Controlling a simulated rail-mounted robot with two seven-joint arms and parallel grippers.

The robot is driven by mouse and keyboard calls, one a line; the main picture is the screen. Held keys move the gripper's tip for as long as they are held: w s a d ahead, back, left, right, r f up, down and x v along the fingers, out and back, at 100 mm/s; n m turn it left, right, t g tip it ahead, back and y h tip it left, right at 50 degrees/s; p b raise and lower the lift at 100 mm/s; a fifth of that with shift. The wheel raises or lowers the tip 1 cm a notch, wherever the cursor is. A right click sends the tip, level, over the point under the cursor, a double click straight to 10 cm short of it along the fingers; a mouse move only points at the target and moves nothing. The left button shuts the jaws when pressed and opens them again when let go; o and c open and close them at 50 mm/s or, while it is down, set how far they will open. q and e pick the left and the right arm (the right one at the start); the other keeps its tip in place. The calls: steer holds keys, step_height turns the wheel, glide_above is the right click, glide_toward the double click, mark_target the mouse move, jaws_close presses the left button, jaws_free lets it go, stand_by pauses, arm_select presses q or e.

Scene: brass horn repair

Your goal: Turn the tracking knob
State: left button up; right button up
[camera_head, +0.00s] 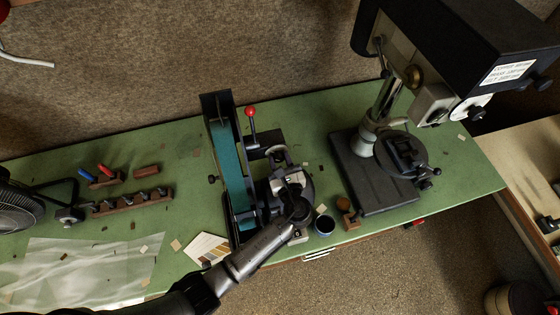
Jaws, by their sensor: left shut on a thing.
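A belt sander with a teal belt (230,165) and a red-ball lever (251,112) stands at the middle of the green bench. My left arm reaches in from the lower left. My left gripper (283,180) is at the sander's right side, shut on a small part there. The gripper and wrist hide that part, so I cannot make out the tracking knob itself or its angle. A small dark knob (212,179) sticks out on the sander's left side, away from the gripper. My right gripper is not in view.
A drill press (385,150) stands to the right on the green bench (310,115). A small dark cup (324,225) is close to my left wrist. Wooden racks (132,202), a fan (18,208) and a clear plastic sheet (80,270) lie to the left.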

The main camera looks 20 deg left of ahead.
arm_select(q)
steer(key=shift+n+b, duration=0.45)
steer(key=shift+n, duration=0.75)
steer(key=o, duration=0.9)
steer(key=shift+s, duration=0.1)
